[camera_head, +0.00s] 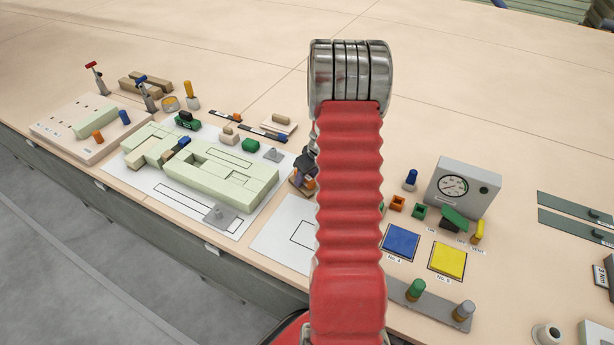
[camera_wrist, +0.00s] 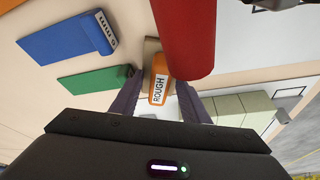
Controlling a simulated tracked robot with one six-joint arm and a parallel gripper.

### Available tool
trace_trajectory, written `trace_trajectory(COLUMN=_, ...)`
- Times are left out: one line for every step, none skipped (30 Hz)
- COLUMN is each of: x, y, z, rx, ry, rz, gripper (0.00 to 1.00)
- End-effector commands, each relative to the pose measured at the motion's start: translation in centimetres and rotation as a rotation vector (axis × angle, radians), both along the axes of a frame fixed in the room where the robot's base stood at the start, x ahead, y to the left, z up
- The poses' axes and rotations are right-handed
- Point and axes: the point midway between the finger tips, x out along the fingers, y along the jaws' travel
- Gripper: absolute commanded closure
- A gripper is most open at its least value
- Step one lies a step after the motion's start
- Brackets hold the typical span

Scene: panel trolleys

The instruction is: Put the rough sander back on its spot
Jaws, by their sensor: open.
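The rough sander (camera_wrist: 159,84), orange with a white label reading ROUGH, shows in the wrist view between the two dark fingers of my gripper (camera_wrist: 159,92). The fingers are apart, one on each side of it; I cannot tell whether either touches it. In the head view my gripper (camera_head: 303,172) is mostly hidden behind my red arm, just right of the white sheet with the pale green blocks. A bit of orange shows beside it there. I cannot make out the sander's marked spot.
A blue block (camera_wrist: 70,38) and a green block (camera_wrist: 95,82) lie left of the sander in the wrist view. Pale green blocks (camera_head: 235,178) stand on the sheet. A gauge box (camera_head: 463,188) stands right of my arm.

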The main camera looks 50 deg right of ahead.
Motion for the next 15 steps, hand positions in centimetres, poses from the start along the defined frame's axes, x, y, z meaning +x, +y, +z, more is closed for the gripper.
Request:
trace_trajectory(x=0.0, y=0.0, z=0.0, rx=0.0, ry=0.0, rz=0.0, gripper=0.58)
trace_trajectory(x=0.0, y=0.0, z=0.0, rx=0.0, ry=0.0, rz=0.0, gripper=0.58)
trace_trajectory(x=0.0, y=0.0, z=0.1, rx=0.0, ry=0.0, rz=0.0, gripper=0.58)
trace_trajectory(x=0.0, y=0.0, z=0.2, rx=0.0, ry=0.0, rz=0.0, gripper=0.58)
trace_trajectory(x=0.0, y=0.0, z=0.3, rx=-0.001, ry=-0.001, rz=0.0, gripper=0.58)
trace_trajectory(x=-0.1, y=0.0, z=0.4, rx=-0.001, ry=-0.001, rz=0.0, gripper=0.58)
trace_trajectory(x=-0.1, y=0.0, z=0.6, rx=-0.001, ry=-0.001, rz=0.0, gripper=0.58)
trace_trajectory(x=-0.2, y=0.0, z=0.8, rx=-0.002, ry=-0.002, rz=-0.001, gripper=0.58)
trace_trajectory(x=-0.3, y=0.0, z=1.1, rx=-0.002, ry=-0.002, rz=-0.001, gripper=0.58)
trace_trajectory(x=-0.4, y=0.0, z=1.4, rx=-0.002, ry=-0.002, rz=-0.002, gripper=0.58)
trace_trajectory(x=-0.5, y=0.0, z=1.7, rx=-0.001, ry=-0.002, rz=-0.001, gripper=0.58)
trace_trajectory(x=-0.6, y=0.0, z=2.1, rx=-0.001, ry=-0.002, rz=-0.001, gripper=0.58)
trace_trajectory(x=-0.8, y=0.0, z=2.5, rx=-0.002, ry=-0.003, rz=-0.001, gripper=0.58)
trace_trajectory(x=-0.9, y=0.0, z=2.9, rx=-0.002, ry=-0.002, rz=0.0, gripper=0.58)
trace_trajectory(x=-1.1, y=0.1, z=3.4, rx=-0.002, ry=-0.002, rz=0.0, gripper=0.58)
